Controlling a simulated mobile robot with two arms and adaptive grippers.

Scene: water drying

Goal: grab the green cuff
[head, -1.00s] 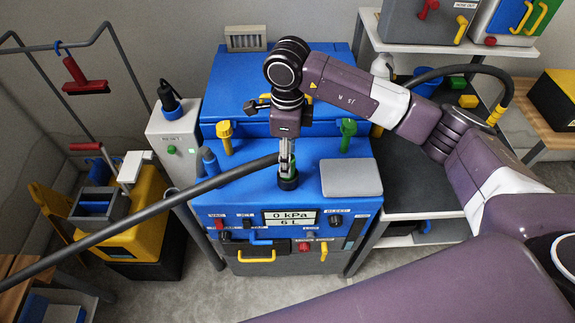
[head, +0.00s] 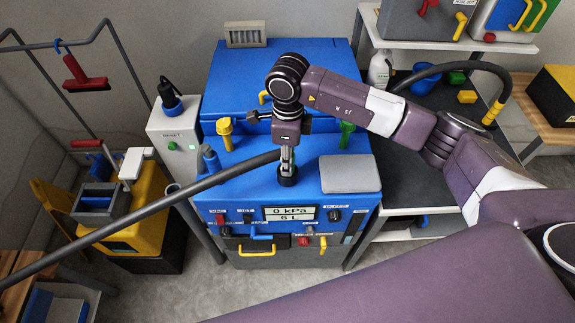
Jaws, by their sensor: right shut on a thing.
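My right gripper (head: 287,163) points down over the top of the blue machine (head: 240,172), at a dark round port (head: 287,180). Its fingers are close together and shut at the end of a dark hose (head: 160,211) that comes in from the lower left. The green cuff is almost wholly hidden by the fingers and the port, so its exact seat cannot be told. My left gripper is not in view.
A green knob (head: 347,133) and a yellow knob (head: 225,132) stand on the machine near the gripper. A grey pad (head: 350,174) lies to the right. A white box (head: 172,135) and a yellow cart (head: 139,221) stand at left, shelves (head: 440,46) at right.

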